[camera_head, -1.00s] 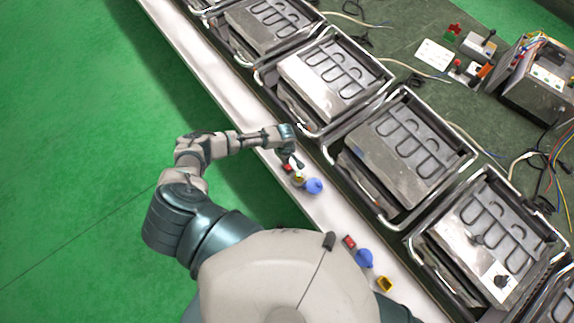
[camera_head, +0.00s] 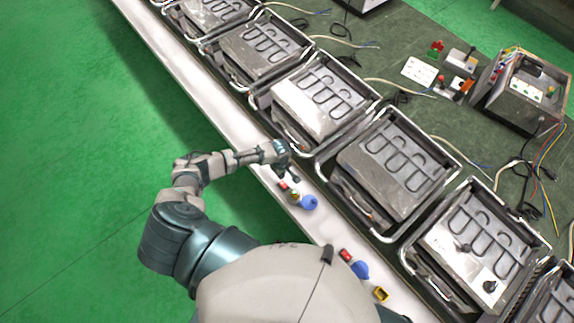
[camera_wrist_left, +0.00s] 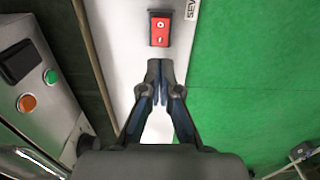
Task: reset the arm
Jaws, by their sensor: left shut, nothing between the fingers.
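My left arm comes in from the left in the head view. Its gripper (camera_head: 290,172) hangs over the white ledge, close to a small red part (camera_head: 283,186). In the left wrist view the gripper's two fingers (camera_wrist_left: 160,72) are together with nothing between them. A red block with a white round mark (camera_wrist_left: 160,30) lies on the white ledge (camera_wrist_left: 118,45) just beyond the fingertips, apart from them. My right gripper does not show in any view.
Several metal heating units (camera_head: 395,165) with tubular frames stand in a row along the ledge. A blue knob (camera_head: 309,202), a red switch (camera_head: 346,254), another blue knob (camera_head: 360,270) and a yellow part (camera_head: 381,293) lie on the ledge. Open green floor (camera_head: 70,170) is at left.

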